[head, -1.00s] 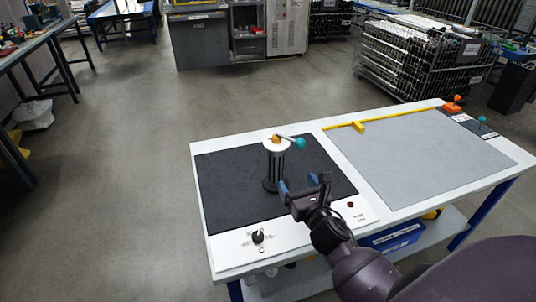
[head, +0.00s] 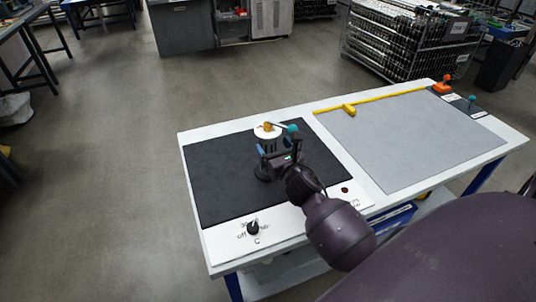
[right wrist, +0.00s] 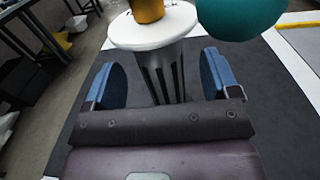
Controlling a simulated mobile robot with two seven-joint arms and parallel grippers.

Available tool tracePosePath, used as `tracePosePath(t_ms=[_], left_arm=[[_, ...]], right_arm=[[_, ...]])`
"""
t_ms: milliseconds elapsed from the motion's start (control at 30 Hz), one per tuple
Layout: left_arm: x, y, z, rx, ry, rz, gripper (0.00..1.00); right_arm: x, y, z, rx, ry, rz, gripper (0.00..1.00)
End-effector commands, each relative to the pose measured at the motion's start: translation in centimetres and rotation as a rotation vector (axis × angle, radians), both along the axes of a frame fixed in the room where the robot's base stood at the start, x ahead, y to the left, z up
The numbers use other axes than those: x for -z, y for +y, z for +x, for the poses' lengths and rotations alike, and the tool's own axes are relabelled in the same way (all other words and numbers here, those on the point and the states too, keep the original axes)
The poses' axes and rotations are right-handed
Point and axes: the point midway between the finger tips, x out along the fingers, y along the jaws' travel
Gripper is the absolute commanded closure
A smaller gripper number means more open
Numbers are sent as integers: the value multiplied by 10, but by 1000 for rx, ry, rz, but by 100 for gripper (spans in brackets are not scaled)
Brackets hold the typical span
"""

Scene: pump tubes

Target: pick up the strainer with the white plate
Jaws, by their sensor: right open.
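The strainer (head: 268,143) stands upright on the black mat, a dark slotted cylinder topped by a white plate (head: 262,131). An orange piece and a teal ball (head: 292,128) on a stick are at its top. My right gripper (head: 275,157) is in front of the strainer and hides much of its lower body. In the right wrist view the strainer (right wrist: 165,72) stands between the two open blue fingers, its white plate (right wrist: 150,32) above them. I cannot tell whether the fingers touch it. My left gripper is not in view.
The black mat (head: 215,185) lies on the white table, with a control knob (head: 253,228) at its front edge. A grey mat (head: 400,145) with a yellow bar (head: 385,98) behind it is to the right. An orange-topped item (head: 443,86) stands at the far right corner.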

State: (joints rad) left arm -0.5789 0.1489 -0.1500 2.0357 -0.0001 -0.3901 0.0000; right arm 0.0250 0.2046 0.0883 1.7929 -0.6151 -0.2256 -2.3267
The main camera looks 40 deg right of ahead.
Motion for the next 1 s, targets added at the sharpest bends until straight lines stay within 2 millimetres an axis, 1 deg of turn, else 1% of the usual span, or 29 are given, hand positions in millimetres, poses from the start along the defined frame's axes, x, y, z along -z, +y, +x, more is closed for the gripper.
tracePosePath(t_ms=[33, 100, 233, 367, 567, 600, 767, 1000], left_arm=[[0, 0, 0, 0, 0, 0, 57], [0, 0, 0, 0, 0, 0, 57], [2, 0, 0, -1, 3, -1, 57], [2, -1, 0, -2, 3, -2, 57], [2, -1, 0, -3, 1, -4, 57], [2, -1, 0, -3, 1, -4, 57], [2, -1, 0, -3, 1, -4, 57], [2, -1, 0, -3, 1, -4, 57]], right_arm=[[-2, -1, 9, 0, -3, 0, 19], [-3, -2, 18, -1, -1, 1, 19], [-2, -5, 32, -1, 0, 0, 19], [-2, -6, 38, 0, 0, 0, 19], [-2, -7, 38, 0, 0, 0, 19], [-2, -7, 38, -1, 0, 0, 20], [-2, -6, 38, -1, 0, 0, 45], [-2, -6, 38, -1, 0, 0, 82]])
